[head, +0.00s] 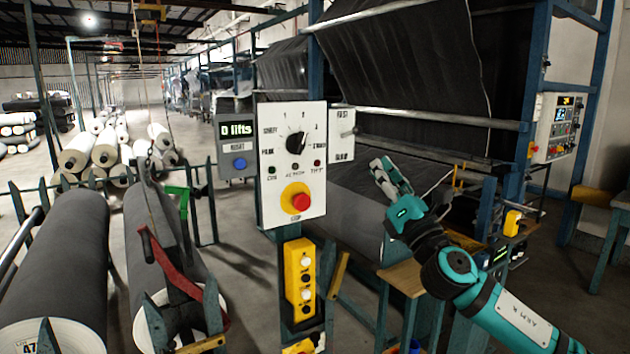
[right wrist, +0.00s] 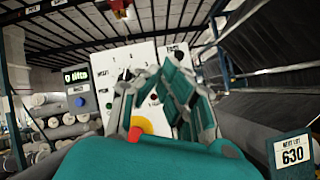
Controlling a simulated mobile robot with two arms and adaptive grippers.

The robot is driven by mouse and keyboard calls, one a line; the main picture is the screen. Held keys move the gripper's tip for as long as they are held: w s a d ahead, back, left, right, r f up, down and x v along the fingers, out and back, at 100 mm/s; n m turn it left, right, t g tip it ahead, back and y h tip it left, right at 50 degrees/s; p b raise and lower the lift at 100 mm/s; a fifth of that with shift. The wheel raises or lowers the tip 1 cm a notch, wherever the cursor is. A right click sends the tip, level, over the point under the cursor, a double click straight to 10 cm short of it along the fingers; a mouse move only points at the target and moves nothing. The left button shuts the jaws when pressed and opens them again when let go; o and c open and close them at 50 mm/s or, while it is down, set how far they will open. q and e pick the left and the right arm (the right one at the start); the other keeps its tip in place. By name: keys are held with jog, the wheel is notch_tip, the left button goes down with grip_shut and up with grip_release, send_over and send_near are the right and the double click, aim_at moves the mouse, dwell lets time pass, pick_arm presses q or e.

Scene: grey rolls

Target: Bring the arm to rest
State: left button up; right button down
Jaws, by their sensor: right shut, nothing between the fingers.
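My right gripper (head: 388,177) is at the end of my teal and black right arm, which comes in from the lower right in the head view. It is shut and empty, raised to the right of the white control panel (head: 270,150) and apart from it. The panel has a black rotary knob (head: 296,143), small lamps and a red stop button (head: 300,202) on a yellow disc. My left gripper is not in view.
A grey box (head: 237,145) with a "0 lifts" display and blue button adjoins the panel. A yellow pendant (head: 300,275) hangs below. Grey rolls (head: 60,260) lie at the left. A dark fabric machine (head: 410,70) stands behind my arm. A "next lot 630" sign (right wrist: 291,152) is at the right.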

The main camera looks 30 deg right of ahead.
jog(key=shift+f, duration=0.1)
